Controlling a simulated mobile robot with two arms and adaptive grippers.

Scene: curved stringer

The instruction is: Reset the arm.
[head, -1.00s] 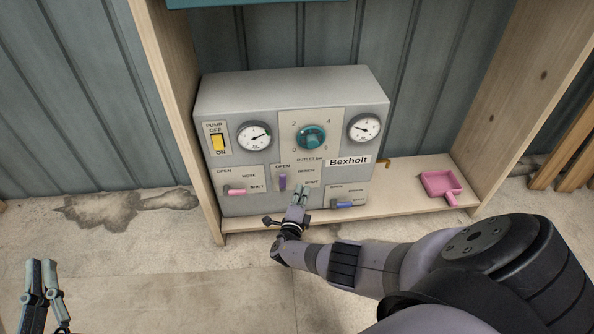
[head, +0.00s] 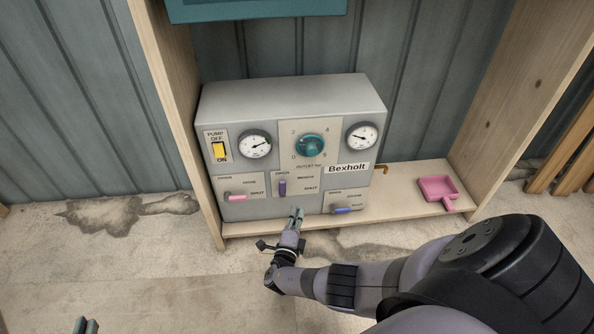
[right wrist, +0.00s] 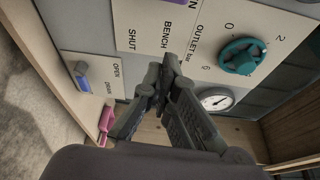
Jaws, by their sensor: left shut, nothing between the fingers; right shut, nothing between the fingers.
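My right arm reaches in from the lower right in the head view. Its gripper (head: 297,217) is shut and empty, just in front of the lower front of the grey Bexholt panel box (head: 290,103), below the purple lever (head: 282,187). In the right wrist view the shut fingers (right wrist: 166,68) point at the panel, with the teal knob (right wrist: 240,56) to their right and the blue lever (right wrist: 82,74) to their left. My left gripper (head: 86,325) shows only its fingertips at the bottom left edge of the head view, close together.
The box stands on a wooden shelf (head: 400,203) between two wooden uprights. It carries a pink lever (head: 242,197), a blue lever (head: 343,210), a yellow switch (head: 219,150) and two gauges. A pink dustpan (head: 438,189) lies at the shelf's right. The floor at left is clear.

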